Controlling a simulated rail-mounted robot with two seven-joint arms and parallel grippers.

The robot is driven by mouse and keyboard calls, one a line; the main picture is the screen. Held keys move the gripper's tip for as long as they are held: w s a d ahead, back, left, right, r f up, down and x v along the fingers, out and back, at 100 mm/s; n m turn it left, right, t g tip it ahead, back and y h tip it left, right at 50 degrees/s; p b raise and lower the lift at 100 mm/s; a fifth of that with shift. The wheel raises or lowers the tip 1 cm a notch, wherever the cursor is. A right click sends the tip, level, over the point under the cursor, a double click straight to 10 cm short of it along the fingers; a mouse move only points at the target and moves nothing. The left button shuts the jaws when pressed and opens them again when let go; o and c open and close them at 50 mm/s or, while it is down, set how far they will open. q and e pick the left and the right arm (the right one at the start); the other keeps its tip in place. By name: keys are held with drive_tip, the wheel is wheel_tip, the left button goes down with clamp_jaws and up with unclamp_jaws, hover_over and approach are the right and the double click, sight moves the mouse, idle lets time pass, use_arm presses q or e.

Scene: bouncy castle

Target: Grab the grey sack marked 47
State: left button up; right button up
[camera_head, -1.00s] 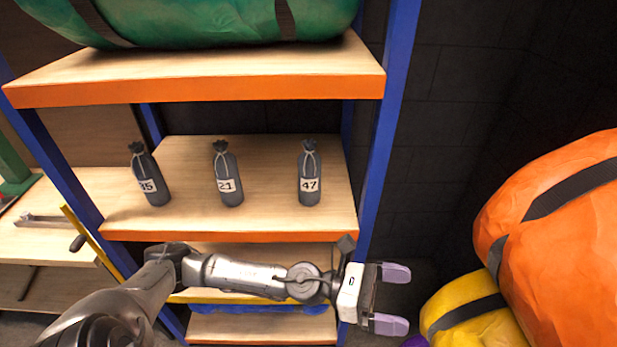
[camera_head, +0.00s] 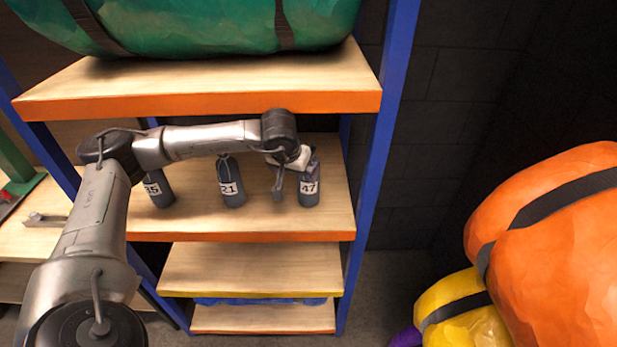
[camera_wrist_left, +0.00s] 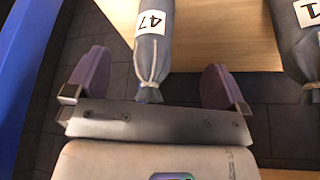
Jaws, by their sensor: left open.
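The grey sack marked 47 (camera_head: 308,194) stands upright on the middle shelf, the rightmost of three, its tied top partly hidden by my arm. My left gripper (camera_head: 293,160) is over its upper part, mostly hidden behind its own wrist. In the left wrist view my open gripper (camera_wrist_left: 156,70) has one lilac finger on each side of the tied neck of the sack marked 47 (camera_wrist_left: 153,50), with gaps on both sides. I see no firm contact. My right gripper is not in view.
The grey sack marked 21 (camera_head: 231,188) stands left of it, and the sack marked 35 (camera_head: 158,189) farther left, partly behind my arm. An orange-edged shelf (camera_head: 200,104) with a green bundle (camera_head: 210,22) is above. A blue post (camera_head: 385,130) stands to the right.

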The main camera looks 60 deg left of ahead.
use_arm(q)
drive_tip(key=w+a, duration=0.1)
drive_tip(key=w, duration=0.1)
drive_tip(key=w+a, duration=0.1)
drive_tip(key=w+a+p, duration=0.1)
drive_tip(key=w+a, duration=0.1)
drive_tip(key=shift+w, duration=0.3)
drive_tip(key=shift+w+a, duration=0.7)
drive_tip(key=shift+w, duration=0.25)
drive_tip(key=shift+x, duration=1.55)
drive_tip(key=c, duration=0.7)
drive_tip(key=shift+r, duration=0.1)
drive_tip(key=c, duration=1)
drive_tip(key=shift+c, duration=0.3)
